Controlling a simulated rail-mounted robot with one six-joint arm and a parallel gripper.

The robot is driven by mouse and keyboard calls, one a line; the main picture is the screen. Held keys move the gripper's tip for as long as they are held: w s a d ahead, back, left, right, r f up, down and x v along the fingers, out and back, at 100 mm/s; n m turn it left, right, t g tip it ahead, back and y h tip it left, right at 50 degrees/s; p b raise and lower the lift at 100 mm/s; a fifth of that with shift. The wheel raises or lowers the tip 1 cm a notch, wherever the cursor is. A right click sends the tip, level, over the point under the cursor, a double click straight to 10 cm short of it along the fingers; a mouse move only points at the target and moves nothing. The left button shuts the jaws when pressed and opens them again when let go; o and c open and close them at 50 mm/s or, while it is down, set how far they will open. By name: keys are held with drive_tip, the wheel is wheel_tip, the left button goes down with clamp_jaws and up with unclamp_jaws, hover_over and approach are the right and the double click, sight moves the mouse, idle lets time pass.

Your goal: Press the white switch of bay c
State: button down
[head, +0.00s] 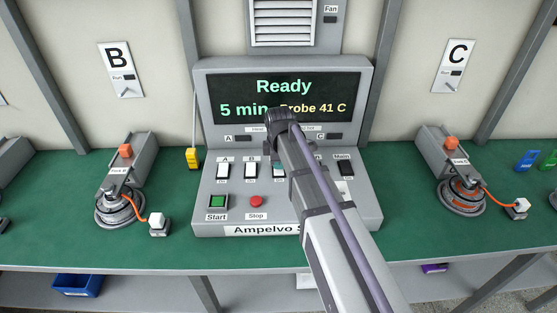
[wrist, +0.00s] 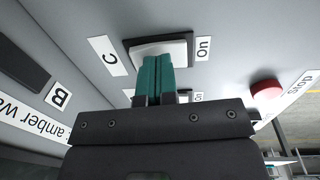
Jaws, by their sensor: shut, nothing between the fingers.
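The white switch of C (wrist: 160,46) is a rocker in a dark frame, beside a label "C" (wrist: 110,57) and an "On" label (wrist: 203,49) in the wrist view. My gripper (wrist: 154,60) has its two teal fingers shut together with nothing between them. Their tips overlap the switch's near part and hide some of it; I cannot tell whether they touch it. In the head view my gripper (head: 279,172) is over the third switch of the console row, and my arm hides most of that switch.
The grey console (head: 205,225) also carries white switches A (head: 222,171) and B (head: 250,170), a Main switch (head: 346,169), a green Start button (head: 217,202) and a red Stop button (head: 256,201). Its display (head: 240,85) reads "Ready". Motor stands flank it on the green bench (head: 270,258).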

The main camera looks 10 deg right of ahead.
sight(279, 173)
drive_tip(key=shift+a+r, duration=0.1)
wheel_tip(279, 173, up, 14)
drive_tip(key=s+p, duration=0.2)
drive_tip(key=p, duration=1.2)
drive_tip(key=shift+a, duration=0.15)
drive_tip(key=shift+w+t, duration=0.3)
drive_tip(key=shift+w, duration=0.45)
drive_tip(key=shift+f, duration=0.2)
drive_tip(key=f+b, duration=0.4)
drive_tip(key=w+f+b, duration=0.1)
drive_tip(key=f+b, duration=0.4)
drive_tip(key=w+f+b, duration=0.1)
drive_tip(key=f+b, duration=0.4)
drive_tip(key=shift+d, duration=0.25)
drive_tip(key=shift+r, duration=0.1)
